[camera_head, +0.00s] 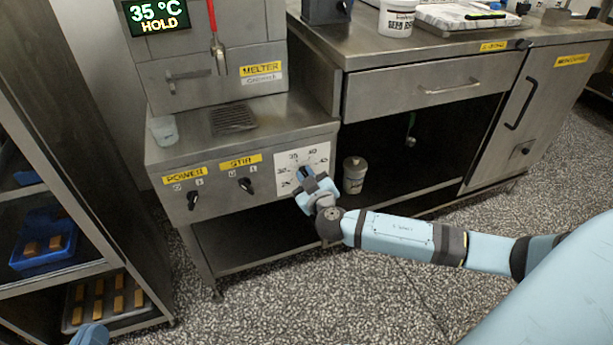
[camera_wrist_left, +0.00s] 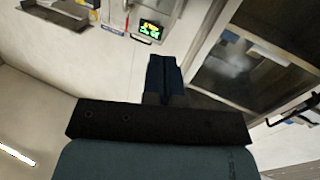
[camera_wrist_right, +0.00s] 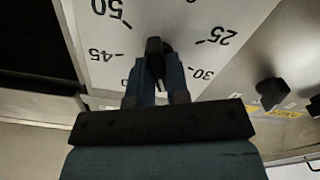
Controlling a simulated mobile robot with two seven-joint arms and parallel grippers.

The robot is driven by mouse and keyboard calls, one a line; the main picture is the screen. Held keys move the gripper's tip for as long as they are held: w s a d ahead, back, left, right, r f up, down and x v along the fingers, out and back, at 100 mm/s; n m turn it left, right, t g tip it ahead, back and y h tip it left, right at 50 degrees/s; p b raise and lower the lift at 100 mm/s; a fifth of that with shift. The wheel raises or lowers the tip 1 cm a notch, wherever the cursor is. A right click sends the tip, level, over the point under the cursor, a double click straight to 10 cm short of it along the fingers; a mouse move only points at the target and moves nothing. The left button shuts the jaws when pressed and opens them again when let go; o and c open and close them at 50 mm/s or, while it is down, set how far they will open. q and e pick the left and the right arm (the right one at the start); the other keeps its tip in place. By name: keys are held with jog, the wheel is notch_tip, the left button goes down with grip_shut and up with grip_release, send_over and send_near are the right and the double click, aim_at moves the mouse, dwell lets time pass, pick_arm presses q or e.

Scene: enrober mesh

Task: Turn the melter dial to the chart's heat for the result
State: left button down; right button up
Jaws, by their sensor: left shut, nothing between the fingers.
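The melter (camera_head: 225,150) stands at the back left, with a yellow MELTER label and a display (camera_head: 157,16) reading 35 °C HOLD. Its white dial plate (camera_head: 285,158) carries heat numbers and also shows in the right wrist view (camera_wrist_right: 200,15). My right gripper (camera_head: 307,178) is at the dial. Its fingers (camera_wrist_right: 157,78) stand on both sides of the dark dial knob (camera_wrist_right: 153,48); whether they press on it is unclear. The knob's pointed setting cannot be read. My left gripper (camera_wrist_left: 164,68) is shut and empty, away from the melter. I cannot identify the chart.
POWER (camera_head: 193,200) and STIR (camera_head: 246,185) knobs sit left of the dial. A red-handled lever (camera_head: 218,50) hangs above. A steel counter (camera_head: 375,50) at right holds a white tub (camera_head: 397,18) and papers (camera_head: 452,18). A rack (camera_head: 50,190) with trays stands at left.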

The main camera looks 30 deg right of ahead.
grip_shut()
jog(key=shift+n, duration=0.4)
pick_arm(q)
notch_tip(320, 180, up, 8)
jog(key=s+n+t+p, duration=0.1)
jog(key=n+t+p, duration=0.1)
jog(key=p, duration=0.5)
jog(key=shift+t+p, duration=0.3)
jog(key=shift+p, duration=0.1)
pick_arm(e)
jog(key=n, duration=1.3)
jog(key=f+n, duration=0.1)
jog(key=n, duration=0.5)
jog(key=shift+a, duration=0.1)
pick_arm(q)
jog(key=shift+s+r, duration=0.15)
pick_arm(e)
jog(key=o, duration=0.5)
grip_release()
